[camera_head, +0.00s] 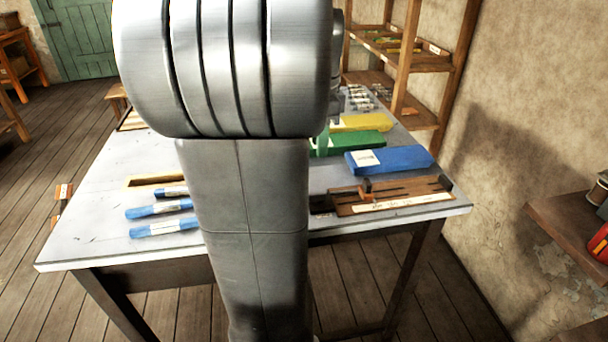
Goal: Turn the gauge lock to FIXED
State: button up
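A brown wooden gauge (410,192) lies along the front right edge of the table. It has dark slots along its top and a pale strip with small, unreadable marks on its front. A small upright brown piece (365,187) stands near its left end; I cannot tell whether this is the gauge lock or how it is set. The word FIXED is not readable anywhere. My large grey arm fills the middle of the view and hides the centre of the table. My gripper is not in view.
The grey table (100,225) carries blue (392,160), green (362,142) and yellow (362,122) blocks behind the gauge. Several blue-wrapped bundles (160,228) lie left of my arm. Wooden shelves (425,65) stand behind; a wall shelf (570,225) juts in at right.

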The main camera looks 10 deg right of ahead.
notch_tip(320, 180, down, 14)
jog(key=shift+s+r+b, duration=0.1)
jog(key=shift+r+b, duration=0.15)
jog(key=shift+b, duration=0.5)
grip_shut()
